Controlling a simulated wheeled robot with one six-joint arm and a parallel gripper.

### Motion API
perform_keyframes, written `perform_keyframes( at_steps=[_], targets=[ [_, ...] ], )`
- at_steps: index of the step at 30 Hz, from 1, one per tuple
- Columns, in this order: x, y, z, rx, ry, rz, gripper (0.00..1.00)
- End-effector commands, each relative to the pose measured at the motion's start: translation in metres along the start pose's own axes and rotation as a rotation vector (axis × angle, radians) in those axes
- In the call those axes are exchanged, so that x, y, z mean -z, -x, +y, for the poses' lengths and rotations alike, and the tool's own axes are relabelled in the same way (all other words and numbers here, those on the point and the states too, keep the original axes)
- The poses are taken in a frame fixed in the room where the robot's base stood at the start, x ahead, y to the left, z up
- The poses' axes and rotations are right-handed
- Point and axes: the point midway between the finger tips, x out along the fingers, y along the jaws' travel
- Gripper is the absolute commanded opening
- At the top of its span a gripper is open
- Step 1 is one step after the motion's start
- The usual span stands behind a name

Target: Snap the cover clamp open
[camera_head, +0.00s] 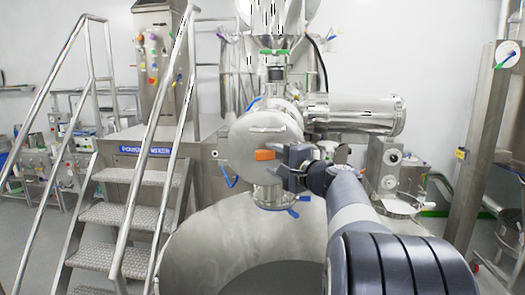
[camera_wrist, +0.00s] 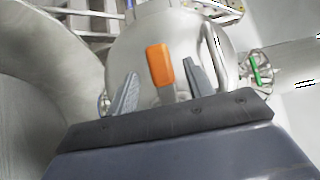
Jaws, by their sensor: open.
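The cover clamp shows as an orange handle (camera_head: 265,155) on the front of a round steel cover (camera_head: 245,140) in the head view. In the wrist view the orange handle (camera_wrist: 160,64) stands upright on a steel stem, in front of the rounded cover (camera_wrist: 130,45). My gripper (camera_head: 284,170) is just right of the handle in the head view. In the wrist view my gripper (camera_wrist: 158,88) is open, with one grey finger on each side of the handle and visible gaps. I cannot tell how deep the handle sits between the fingers.
Steel stairs with handrails (camera_head: 135,190) stand at the left. A horizontal steel cylinder (camera_head: 352,113) extends right of the cover. A blue-handled fitting (camera_head: 290,210) sits below the cover. A large rounded steel vessel (camera_head: 240,240) lies below. A steel column (camera_head: 487,150) stands at the right.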

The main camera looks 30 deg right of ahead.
Motion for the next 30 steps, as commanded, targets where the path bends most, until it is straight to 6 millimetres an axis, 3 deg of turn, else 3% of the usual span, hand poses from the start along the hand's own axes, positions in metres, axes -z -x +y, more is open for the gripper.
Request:
perform_keyframes(
  at_steps=[3, 7, 19, 30],
  targets=[
    [-0.001, -0.022, -0.002, -0.001, -0.003, -0.003, 0.49],
    [0.0, -0.037, -0.002, -0.001, -0.001, -0.001, 0.49],
    [0.0, -0.044, 0.0, 0.001, -0.001, 0.001, 0.49],
    [0.0, -0.044, 0.0, 0.0, -0.001, 0.001, 0.2]
  ],
)
